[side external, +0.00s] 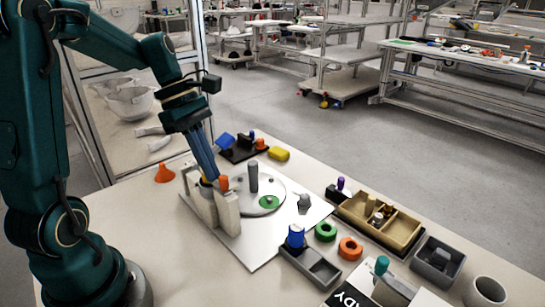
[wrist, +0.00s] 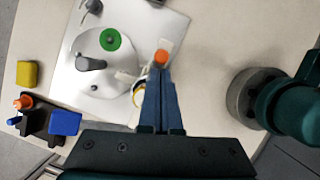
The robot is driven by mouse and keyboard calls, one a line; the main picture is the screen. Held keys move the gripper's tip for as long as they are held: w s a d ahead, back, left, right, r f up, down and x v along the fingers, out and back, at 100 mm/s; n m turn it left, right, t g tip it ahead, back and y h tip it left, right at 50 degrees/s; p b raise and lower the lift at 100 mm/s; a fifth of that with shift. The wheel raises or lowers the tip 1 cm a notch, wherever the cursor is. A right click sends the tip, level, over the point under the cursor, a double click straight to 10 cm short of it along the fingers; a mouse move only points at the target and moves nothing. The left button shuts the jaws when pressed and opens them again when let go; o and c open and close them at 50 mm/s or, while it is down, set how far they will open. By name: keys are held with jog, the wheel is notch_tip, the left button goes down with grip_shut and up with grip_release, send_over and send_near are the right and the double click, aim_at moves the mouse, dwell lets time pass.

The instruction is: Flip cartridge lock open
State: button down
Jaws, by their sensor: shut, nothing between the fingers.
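The likely cartridge lock is an orange-tipped part (side external: 223,184) at a pale upright fixture (side external: 227,207) on the metal plate (side external: 254,262). In the wrist view the orange tip (wrist: 161,57) lies just beyond my fingertips. My gripper (side external: 212,178) points down at the fixture with its blue fingers together and nothing held. The fingertips (wrist: 160,72) are beside or touching the orange tip; I cannot tell which. A round white and yellow part (wrist: 138,94), perhaps the cartridge, is left of the fingers and partly hidden. The lock's lever position is not clear.
A round disc (wrist: 84,74) with a grey post (side external: 253,178) and a green ring (side external: 268,202) stands beside the fixture. An orange cone (side external: 165,173) is at left. A blue-topped part (side external: 295,237), an orange ring (side external: 350,247) and a tan bin (side external: 378,235) are at right.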

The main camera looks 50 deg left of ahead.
jog(key=shift+d, duration=1.3)
jog(key=a+v, duration=0.1)
jog(key=v, duration=0.9)
jog(key=shift+w, duration=0.1)
